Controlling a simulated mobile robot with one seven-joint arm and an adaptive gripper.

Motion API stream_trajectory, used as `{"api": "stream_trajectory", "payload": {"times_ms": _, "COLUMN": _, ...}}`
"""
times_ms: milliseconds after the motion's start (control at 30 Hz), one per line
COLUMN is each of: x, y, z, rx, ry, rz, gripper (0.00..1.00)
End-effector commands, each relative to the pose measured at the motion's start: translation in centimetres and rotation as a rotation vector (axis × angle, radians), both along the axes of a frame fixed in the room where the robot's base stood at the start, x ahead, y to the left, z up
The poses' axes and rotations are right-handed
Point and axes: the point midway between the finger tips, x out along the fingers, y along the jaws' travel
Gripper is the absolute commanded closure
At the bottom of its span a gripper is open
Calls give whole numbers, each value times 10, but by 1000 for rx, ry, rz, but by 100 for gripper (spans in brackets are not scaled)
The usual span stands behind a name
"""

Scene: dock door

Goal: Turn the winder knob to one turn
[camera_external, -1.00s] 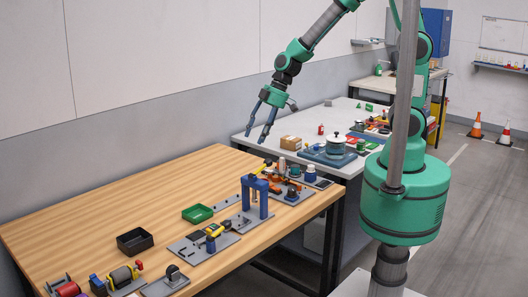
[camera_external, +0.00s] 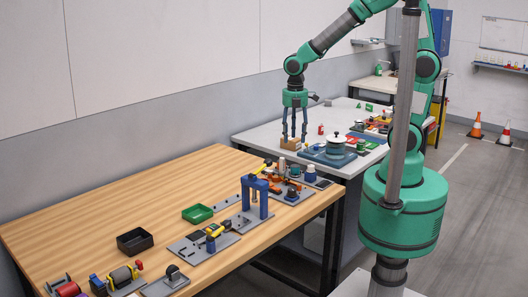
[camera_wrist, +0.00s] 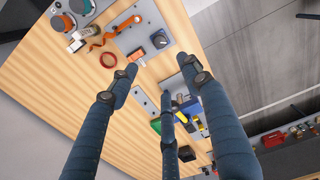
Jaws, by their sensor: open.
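My gripper (camera_external: 295,140) hangs open and empty above the far part of the benches, pointing down. Its blue-grey fingers fill the middle of the wrist view (camera_wrist: 165,92), and nothing is between them. I cannot tell for sure which fixture is the winder. My gripper is far from all three.
The wooden table (camera_external: 90,210) also carries a black bin (camera_external: 135,241), a green tray (camera_external: 197,213) and a tall blue arch (camera_external: 256,197). The table's back left is clear.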

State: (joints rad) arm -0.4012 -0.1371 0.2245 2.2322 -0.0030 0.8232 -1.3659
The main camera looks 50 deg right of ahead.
Motion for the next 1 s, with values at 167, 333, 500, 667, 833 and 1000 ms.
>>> {"api": "stream_trajectory", "payload": {"times_ms": 167, "x": -1, "y": 0, "z": -30, "rx": -1, "ry": 4, "rz": -1, "gripper": 52}}
{"api": "stream_trajectory", "payload": {"times_ms": 333, "x": -1, "y": 1, "z": -59, "rx": 0, "ry": 3, "rz": -2, "gripper": 52}}
{"api": "stream_trajectory", "payload": {"times_ms": 500, "x": -1, "y": 1, "z": -86, "rx": 0, "ry": 4, "rz": -2, "gripper": 52}}
{"api": "stream_trajectory", "payload": {"times_ms": 667, "x": 0, "y": 1, "z": -96, "rx": 2, "ry": 0, "rz": -2, "gripper": 52}}
{"api": "stream_trajectory", "payload": {"times_ms": 833, "x": 0, "y": 1, "z": -97, "rx": 2, "ry": -1, "rz": -2, "gripper": 52}}
{"api": "stream_trajectory", "payload": {"times_ms": 1000, "x": 0, "y": 1, "z": -97, "rx": 2, "ry": -1, "rz": -2, "gripper": 52}}
